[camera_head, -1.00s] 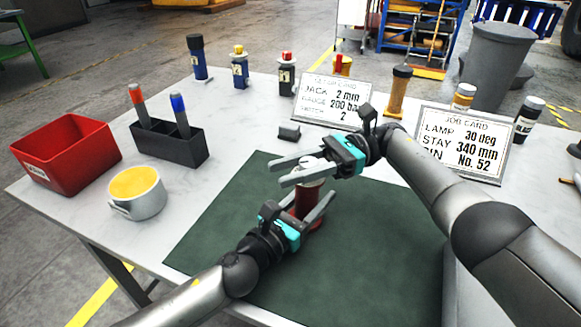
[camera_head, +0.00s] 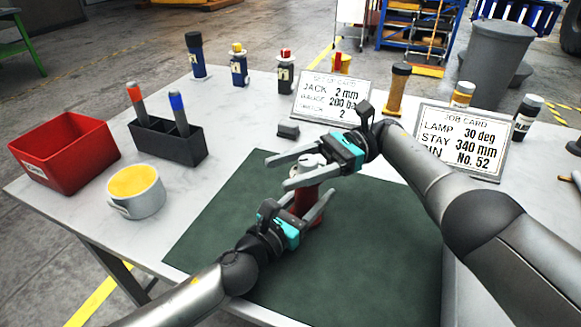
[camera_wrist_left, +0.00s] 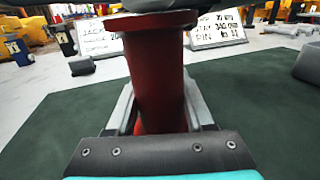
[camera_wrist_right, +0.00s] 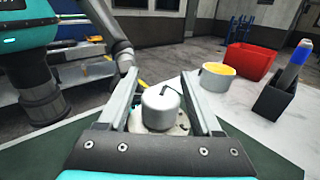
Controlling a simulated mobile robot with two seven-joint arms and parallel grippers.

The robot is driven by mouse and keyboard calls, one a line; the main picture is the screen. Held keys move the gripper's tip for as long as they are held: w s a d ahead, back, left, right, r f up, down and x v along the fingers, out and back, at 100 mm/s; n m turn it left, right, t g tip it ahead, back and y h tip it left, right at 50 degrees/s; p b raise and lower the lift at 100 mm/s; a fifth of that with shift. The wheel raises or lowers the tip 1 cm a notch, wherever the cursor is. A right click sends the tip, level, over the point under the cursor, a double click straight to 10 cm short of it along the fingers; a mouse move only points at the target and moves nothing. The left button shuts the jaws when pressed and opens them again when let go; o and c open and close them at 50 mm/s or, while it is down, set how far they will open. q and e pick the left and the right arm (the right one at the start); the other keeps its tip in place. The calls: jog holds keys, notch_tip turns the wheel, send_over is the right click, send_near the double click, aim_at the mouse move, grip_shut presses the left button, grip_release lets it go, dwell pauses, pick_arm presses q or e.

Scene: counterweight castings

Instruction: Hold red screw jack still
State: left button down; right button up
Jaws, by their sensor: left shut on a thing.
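The red screw jack (camera_head: 304,205) stands upright on the green mat (camera_head: 225,225). My left gripper (camera_head: 322,204) is shut on its red body from the front. In the left wrist view the red body (camera_wrist_left: 157,80) fills the space between the fingers, its flange above them. My right gripper (camera_head: 277,172) is at the jack's top, its fingers on either side of the pale head. In the right wrist view the pale round head (camera_wrist_right: 161,108) sits between the fingers with gaps on both sides, so this gripper is open. The arms partly hide the jack in the head view.
A red bin (camera_head: 66,152), a yellow-filled mug (camera_head: 136,192) and a dark pen holder (camera_head: 166,143) stand at the left. A setup card (camera_head: 335,97) and a job card (camera_head: 462,140) stand behind, with several bottles. The mat around the jack is clear.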

jog(key=shift+r, duration=0.15)
notch_tip(320, 180, up, 10)
jog(key=shift+f, duration=0.1)
dwell(0.6)
jog(key=shift+o, duration=0.2)
jog(key=w+d+r+m+t+y, duration=0.1)
jog(key=d+m+t+y, duration=0.4)
jog(key=m, duration=1.2)
jog(key=s+d+f+m+t+h, duration=0.25)
jog(key=f+m+t, duration=0.4)
jog(key=m, duration=0.85)
jog(key=s+d+f+m+t+h, duration=0.1)
jog(key=d+f+m+t+h, duration=0.35)
jog(key=m, duration=1.15)
jog(key=w+a+t+y, duration=0.2)
jog(key=w+a, duration=0.3)
jog(key=a, duration=0.7)
jog(key=shift+w+f, duration=0.2)
jog(key=shift+w, duration=0.2)
